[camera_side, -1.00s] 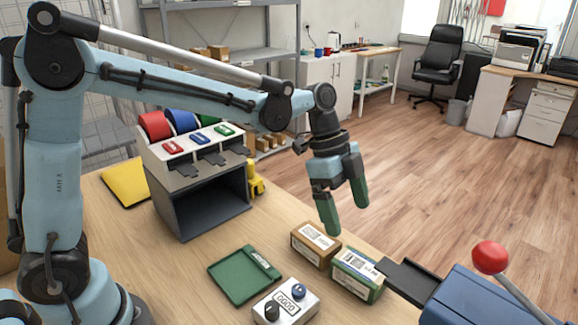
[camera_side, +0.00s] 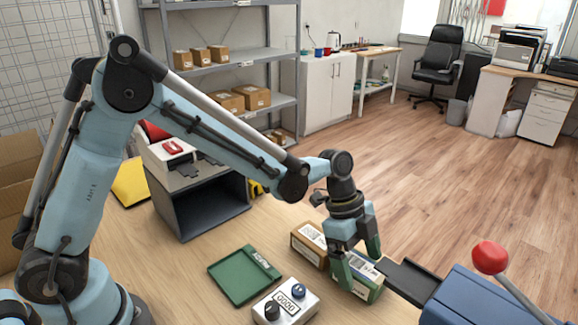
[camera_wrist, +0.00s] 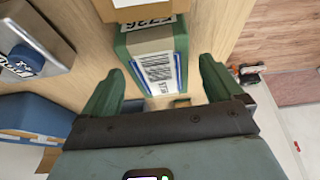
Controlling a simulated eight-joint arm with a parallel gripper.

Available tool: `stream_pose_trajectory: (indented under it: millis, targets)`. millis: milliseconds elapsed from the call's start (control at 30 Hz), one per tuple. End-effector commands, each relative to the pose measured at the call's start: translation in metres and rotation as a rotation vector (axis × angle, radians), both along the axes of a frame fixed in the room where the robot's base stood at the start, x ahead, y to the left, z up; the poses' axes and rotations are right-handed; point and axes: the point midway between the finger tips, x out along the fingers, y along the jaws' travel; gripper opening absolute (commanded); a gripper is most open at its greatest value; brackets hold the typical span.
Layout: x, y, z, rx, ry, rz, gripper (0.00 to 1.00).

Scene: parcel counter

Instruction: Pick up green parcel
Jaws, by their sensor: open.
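The green parcel (camera_side: 368,285), a box with green sides, a tan band and a white barcode label, lies on the wooden counter. My gripper (camera_side: 358,258) is low over it, pointing down, its green fingers open on either side of the box's near part. In the wrist view the parcel (camera_wrist: 156,45) lies ahead, between the lines of the open gripper's fingers (camera_wrist: 160,80), with a visible gap on each side. Contact is not visible. In the side view the fingers hide part of the parcel's top.
A brown parcel (camera_side: 307,244) stands close beside the green one. A white box with knobs (camera_side: 284,306) and a green tray (camera_side: 232,279) lie to the left. A dark platform (camera_side: 410,279) and a blue machine with a red-knobbed lever (camera_side: 491,257) are at right.

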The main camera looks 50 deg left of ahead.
Motion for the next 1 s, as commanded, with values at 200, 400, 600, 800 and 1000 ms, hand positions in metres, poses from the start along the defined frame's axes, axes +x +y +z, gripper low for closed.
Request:
stream_pose_trajectory:
  millis: [200, 400, 600, 800, 1000]
  targets:
    - [0.001, -0.005, -0.013, 0.000, -0.001, 0.000, 0.94]
    - [0.001, -0.005, -0.013, 0.000, -0.001, 0.000, 0.94]
    - [0.001, -0.005, -0.014, 0.000, -0.001, 0.000, 0.94]
    - [0.001, -0.005, -0.016, 0.000, -0.001, 0.001, 0.94]
    - [0.001, -0.005, -0.018, 0.000, -0.001, 0.001, 0.94]
